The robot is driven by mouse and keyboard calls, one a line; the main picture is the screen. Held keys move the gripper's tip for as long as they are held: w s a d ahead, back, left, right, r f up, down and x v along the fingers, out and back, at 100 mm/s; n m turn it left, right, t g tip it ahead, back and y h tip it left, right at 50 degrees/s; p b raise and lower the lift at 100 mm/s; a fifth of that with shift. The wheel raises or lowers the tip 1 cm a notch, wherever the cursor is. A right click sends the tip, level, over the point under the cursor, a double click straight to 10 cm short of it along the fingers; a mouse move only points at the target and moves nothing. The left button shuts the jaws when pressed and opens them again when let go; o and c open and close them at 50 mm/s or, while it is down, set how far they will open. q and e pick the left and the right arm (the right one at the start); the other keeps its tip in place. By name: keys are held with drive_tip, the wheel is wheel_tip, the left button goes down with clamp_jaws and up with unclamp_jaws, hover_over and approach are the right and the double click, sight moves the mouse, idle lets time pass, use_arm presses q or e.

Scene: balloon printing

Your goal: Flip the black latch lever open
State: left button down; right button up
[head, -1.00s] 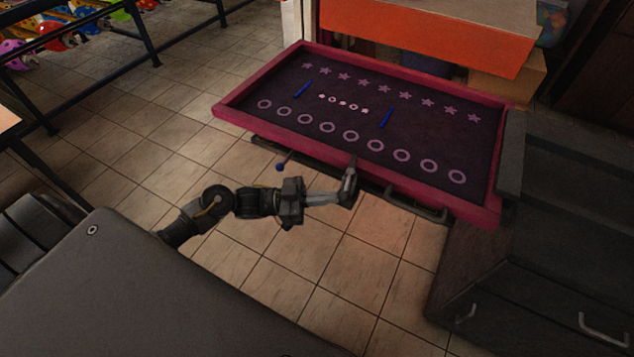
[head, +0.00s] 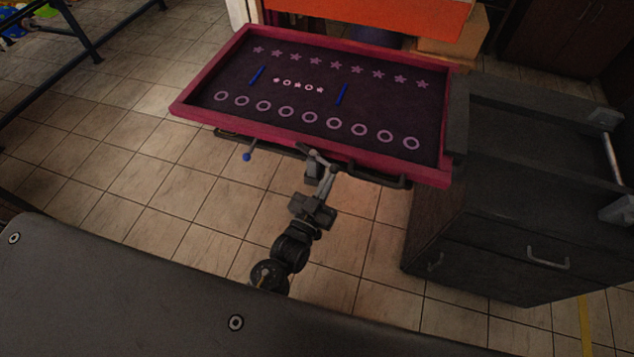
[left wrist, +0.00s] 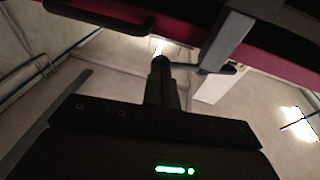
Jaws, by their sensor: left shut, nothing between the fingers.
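A magenta-framed printing screen (head: 330,128) with a dark patterned panel shows in the head view. Dark bars or handles (head: 378,178) run under its front edge, and a thin rod with a blue ball (head: 247,156) sticks out to their left. I cannot surely tell which dark part is the black latch lever. My left gripper (head: 320,165) is shut and empty at the middle of the front edge, close to the dark hardware; contact is unclear. In the left wrist view its dark fingers (left wrist: 161,82) are together near a grey bar (left wrist: 229,40). My right gripper is not in view.
A dark cabinet (head: 480,240) with drawer handles stands to the right of the frame. An orange block (head: 380,12) is behind it. Open tiled floor (head: 150,190) lies between.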

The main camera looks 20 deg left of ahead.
use_arm(q)
drive_tip(key=shift+w+d, duration=1.15)
drive_tip(key=shift+w, duration=0.1)
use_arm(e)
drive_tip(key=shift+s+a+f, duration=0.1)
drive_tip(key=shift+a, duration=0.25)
use_arm(q)
drive_tip(key=shift+r, duration=0.1)
drive_tip(key=shift+r, duration=0.1)
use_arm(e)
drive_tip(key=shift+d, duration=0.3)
